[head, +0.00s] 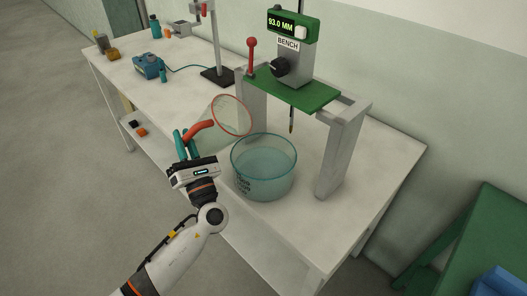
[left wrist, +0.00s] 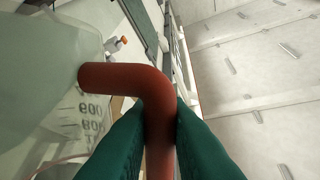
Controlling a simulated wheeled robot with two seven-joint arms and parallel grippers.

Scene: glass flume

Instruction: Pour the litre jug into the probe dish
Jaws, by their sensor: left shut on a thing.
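The litre jug (head: 230,117) is clear with a red rim and a red handle. It is tilted far over, its mouth facing right, above and left of the probe dish. My left gripper (head: 187,141) is shut on the handle; the left wrist view shows the handle (left wrist: 157,100) between the green fingers and the jug's graduated wall (left wrist: 50,90). The probe dish (head: 263,185) is a round, clear bluish vessel with dark markings, upright on the bench. Its contents look pale blue; the level is unclear. No falling stream is visible. My right gripper is not in view.
A grey gauge frame with a green top (head: 300,92) stands behind and right of the dish, its probe (head: 291,122) hanging above it. Its display reads 93.0 MM. A red lever (head: 251,55) and a stand (head: 217,76) are behind the jug. The bench's right part is clear.

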